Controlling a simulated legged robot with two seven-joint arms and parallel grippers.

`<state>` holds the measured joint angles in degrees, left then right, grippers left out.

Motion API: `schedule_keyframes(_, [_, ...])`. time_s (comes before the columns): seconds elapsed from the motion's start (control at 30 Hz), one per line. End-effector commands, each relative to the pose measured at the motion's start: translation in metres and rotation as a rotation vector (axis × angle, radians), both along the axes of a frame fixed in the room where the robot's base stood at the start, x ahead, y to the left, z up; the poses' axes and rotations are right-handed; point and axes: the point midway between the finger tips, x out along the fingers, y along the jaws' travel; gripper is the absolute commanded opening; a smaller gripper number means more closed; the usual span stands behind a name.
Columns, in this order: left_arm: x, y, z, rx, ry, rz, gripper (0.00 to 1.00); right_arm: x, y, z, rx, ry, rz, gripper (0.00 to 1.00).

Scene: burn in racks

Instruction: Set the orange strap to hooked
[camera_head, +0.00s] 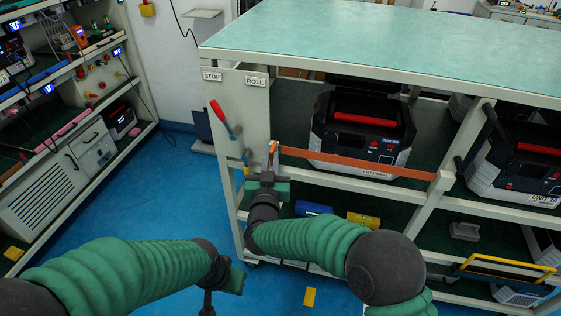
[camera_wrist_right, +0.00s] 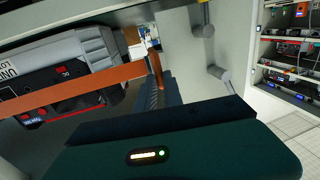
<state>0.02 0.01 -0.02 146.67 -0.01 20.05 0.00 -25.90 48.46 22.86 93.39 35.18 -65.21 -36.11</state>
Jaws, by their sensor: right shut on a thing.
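The orange strap (camera_head: 350,161) stretches across the front of the rack bay, from the right post to my right gripper near the left post. My right gripper (camera_head: 270,165) is shut on the strap's left end, which stands upright above the fingers. In the right wrist view the strap (camera_wrist_right: 75,88) comes in from the left to the fingers (camera_wrist_right: 150,95). Grey pegs (camera_wrist_right: 218,73) stick out of the pale post, apart from the strap end. Whether the strap end has a loop is hidden. My left gripper (camera_head: 234,280) is low, left of the rack; its fingers are unclear.
A black and white unit (camera_head: 362,130) with a red handle sits behind the strap. A red-handled lever (camera_head: 222,117) is on the left panel, below the STOP and ROLL labels. Blue and yellow items lie on the lower shelf. Blue floor (camera_head: 180,185) is clear at left.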

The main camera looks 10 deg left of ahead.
Motion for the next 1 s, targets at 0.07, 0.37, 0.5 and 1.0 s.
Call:
schedule_keyframes(0.07, [0.0000,-0.0002,0.0008,0.000,0.000,-0.001,0.00,0.0004,0.0001,-0.0007,-0.001,0.002,0.002,0.00])
schedule_keyframes(0.37, [0.0000,-0.0004,0.0010,0.000,0.000,-0.001,0.00,0.0010,0.0041,-0.0008,-0.003,0.001,0.002,0.00])
schedule_keyframes(0.5, [0.0000,-0.0003,0.0010,0.000,0.000,-0.001,0.00,0.0010,0.0053,-0.0003,-0.004,-0.001,0.002,0.00])
schedule_keyframes(1.0, [0.0000,-0.0003,0.0010,0.000,0.000,-0.001,0.00,0.0007,0.0036,-0.0010,-0.002,0.002,0.001,0.33])
